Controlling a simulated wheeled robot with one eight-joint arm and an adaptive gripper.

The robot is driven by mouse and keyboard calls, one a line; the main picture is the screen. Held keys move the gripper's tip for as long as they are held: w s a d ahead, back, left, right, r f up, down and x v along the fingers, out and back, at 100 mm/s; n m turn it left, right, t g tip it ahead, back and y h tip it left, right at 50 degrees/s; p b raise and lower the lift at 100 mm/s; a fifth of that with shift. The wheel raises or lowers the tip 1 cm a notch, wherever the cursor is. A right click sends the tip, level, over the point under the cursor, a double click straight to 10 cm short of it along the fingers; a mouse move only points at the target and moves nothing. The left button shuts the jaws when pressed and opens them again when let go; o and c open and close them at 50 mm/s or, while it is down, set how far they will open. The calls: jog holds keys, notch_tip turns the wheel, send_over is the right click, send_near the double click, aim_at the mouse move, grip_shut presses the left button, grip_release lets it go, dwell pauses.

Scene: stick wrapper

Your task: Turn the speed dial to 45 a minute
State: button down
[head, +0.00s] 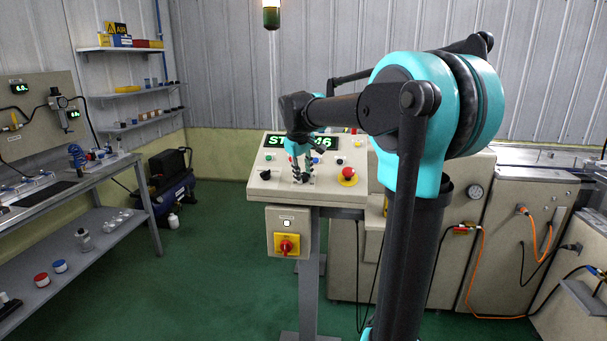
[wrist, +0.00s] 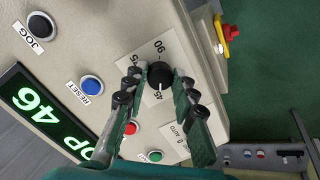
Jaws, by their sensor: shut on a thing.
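The speed dial (wrist: 160,74) is a black round knob with a white pointer line, on the beige control panel (wrist: 100,45). In the wrist view its pointer points at or very near the 45 mark; a 90 mark is also printed beside the knob. My gripper (wrist: 159,80) has a finger on each side of the knob and is shut on it. In the head view my gripper (head: 301,172) is down at the panel and hides the dial. The green display (wrist: 38,108) reads 46 after letters ending in OP.
A red mushroom button (head: 348,173) stands at the panel's right. A red-yellow switch (head: 287,245) is on the box below.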

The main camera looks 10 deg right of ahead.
jog(key=c, duration=1.2)
grip_release()
jog(key=v, duration=1.2)
jog(key=shift+s, duration=0.1)
jog(key=s+d+f+m, duration=0.2)
jog(key=s+f, duration=0.7)
jog(key=f, duration=0.3)
jog(key=s+d+f+m+y, duration=0.1)
jog(key=s+d+f+m, duration=0.1)
jog(key=s+f, duration=0.6)
jog(key=s+d+f+m, duration=0.2)
jog(key=s+f, duration=0.7)
jog(key=f, duration=0.7)
jog(key=shift+s+f+y, duration=0.35)
jog(key=shift+y, duration=0.05)
